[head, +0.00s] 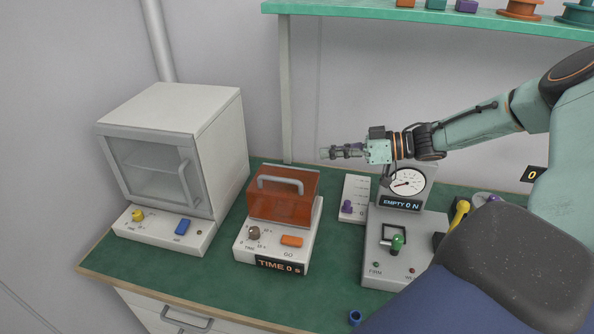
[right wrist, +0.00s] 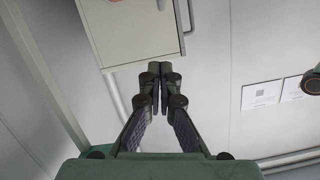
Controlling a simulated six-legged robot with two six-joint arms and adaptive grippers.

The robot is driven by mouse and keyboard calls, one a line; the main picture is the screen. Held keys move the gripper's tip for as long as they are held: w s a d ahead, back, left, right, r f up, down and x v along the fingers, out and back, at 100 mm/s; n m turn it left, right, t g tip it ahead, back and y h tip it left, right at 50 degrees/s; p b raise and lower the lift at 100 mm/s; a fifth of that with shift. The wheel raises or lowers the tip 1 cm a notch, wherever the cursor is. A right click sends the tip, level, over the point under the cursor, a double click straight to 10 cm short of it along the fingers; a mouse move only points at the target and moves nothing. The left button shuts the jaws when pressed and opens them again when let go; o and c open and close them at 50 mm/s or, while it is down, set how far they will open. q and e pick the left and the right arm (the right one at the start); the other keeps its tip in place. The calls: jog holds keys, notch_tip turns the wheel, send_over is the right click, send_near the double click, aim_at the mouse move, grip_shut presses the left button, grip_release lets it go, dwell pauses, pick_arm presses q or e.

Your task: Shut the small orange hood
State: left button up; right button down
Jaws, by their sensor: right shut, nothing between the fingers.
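The small orange hood (head: 283,203) sits on a white base unit (head: 240,252) in the middle of the bench. It is see-through orange with a grey handle (head: 280,182) across its upper part. Its lower front edge appears to lie down along the base, with no clear gap visible. My right gripper (head: 327,153) is in the air above and to the right of the hood, pointing left and clear of it. Its fingers are together and empty, as the right wrist view also shows (right wrist: 158,82). The hood is not clearly seen in that view. My left gripper is not in view.
A white cabinet (head: 170,105) with a glass door stands left of the hood. Right of it are a purple-knobbed panel (head: 355,190) and a dial gauge unit (head: 407,184) with a green lever. A green shelf (head: 400,12) hangs above.

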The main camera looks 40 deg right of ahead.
jog(key=b+x, duration=0.3)
jog(key=x, duration=0.1)
jog(key=b, duration=0.4)
send_over(289, 189)
jog(key=shift+w+f, duration=0.25)
jog(key=shift+f, duration=0.75)
jog(key=shift+s+f+b, duration=0.15)
jog(key=shift+f+b, duration=0.15)
jog(key=shift+f, duration=0.3)
jog(key=shift+s+f+b, duration=0.15)
jog(key=shift+f+b, duration=0.15)
jog(key=shift+f, duration=0.3)
jog(key=shift+s+f, duration=0.15)
jog(key=shift+f, duration=0.3)
jog(key=shift+a, duration=0.15)
